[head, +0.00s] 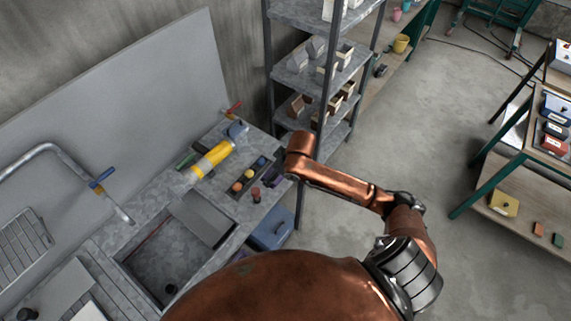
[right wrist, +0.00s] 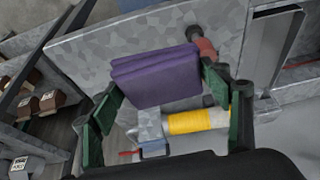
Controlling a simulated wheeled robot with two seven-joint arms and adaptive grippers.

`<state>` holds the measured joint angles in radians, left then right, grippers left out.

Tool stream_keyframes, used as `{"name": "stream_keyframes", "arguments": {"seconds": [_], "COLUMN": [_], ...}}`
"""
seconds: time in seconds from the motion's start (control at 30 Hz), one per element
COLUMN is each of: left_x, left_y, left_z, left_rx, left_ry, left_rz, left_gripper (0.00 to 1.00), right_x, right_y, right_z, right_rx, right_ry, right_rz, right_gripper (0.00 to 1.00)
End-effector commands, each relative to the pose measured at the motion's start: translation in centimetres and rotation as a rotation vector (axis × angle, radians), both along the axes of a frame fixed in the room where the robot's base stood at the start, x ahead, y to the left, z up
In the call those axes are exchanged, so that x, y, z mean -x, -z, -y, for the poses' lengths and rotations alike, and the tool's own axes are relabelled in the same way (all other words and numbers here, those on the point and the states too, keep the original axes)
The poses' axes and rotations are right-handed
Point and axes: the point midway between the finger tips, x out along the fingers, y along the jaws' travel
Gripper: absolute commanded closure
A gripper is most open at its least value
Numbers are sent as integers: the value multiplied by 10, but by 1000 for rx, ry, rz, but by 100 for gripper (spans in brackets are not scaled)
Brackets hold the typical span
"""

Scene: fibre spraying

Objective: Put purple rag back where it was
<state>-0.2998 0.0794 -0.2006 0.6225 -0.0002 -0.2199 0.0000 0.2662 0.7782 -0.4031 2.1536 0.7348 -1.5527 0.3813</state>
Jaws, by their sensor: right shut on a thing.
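The purple rag (right wrist: 155,78) is a folded purple cloth between the green-padded fingers of my right gripper (right wrist: 162,92) in the right wrist view. My right gripper is shut on it, one finger at each side. Only a small dark purple part of the rag (head: 272,178) shows there, the rest hidden by the gripper and arm. My left gripper is not in view.
A yellow cylinder (head: 212,158) lies on the counter, and a small red-topped item (head: 256,195) stands by the ball tray (head: 247,179). The sink (head: 165,255) opens in front. A metal shelf rack (head: 320,75) stands just behind my right arm. A blue box (head: 270,229) is below the counter's right edge.

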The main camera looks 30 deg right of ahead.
Motion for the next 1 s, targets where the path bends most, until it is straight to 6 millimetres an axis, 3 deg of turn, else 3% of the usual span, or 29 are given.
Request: {"name": "stream_keyframes", "arguments": {"seconds": [0.37, 0.5, 0.87, 1.0], "left_x": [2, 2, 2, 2], "left_y": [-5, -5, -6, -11], "left_z": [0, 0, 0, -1], "left_rx": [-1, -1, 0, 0], "left_ry": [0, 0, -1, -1], "left_rz": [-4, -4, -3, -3], "left_gripper": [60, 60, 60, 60], "right_x": [-58, -72, -90, -88], "right_y": [39, 67, 98, 118], "right_z": [64, 79, 97, 96], "right_rx": [1, 0, 1, -1], "right_ry": [8, 6, 5, 5], "right_rz": [-2, -2, -2, -3], "right_gripper": [52, 52, 52, 52]}}
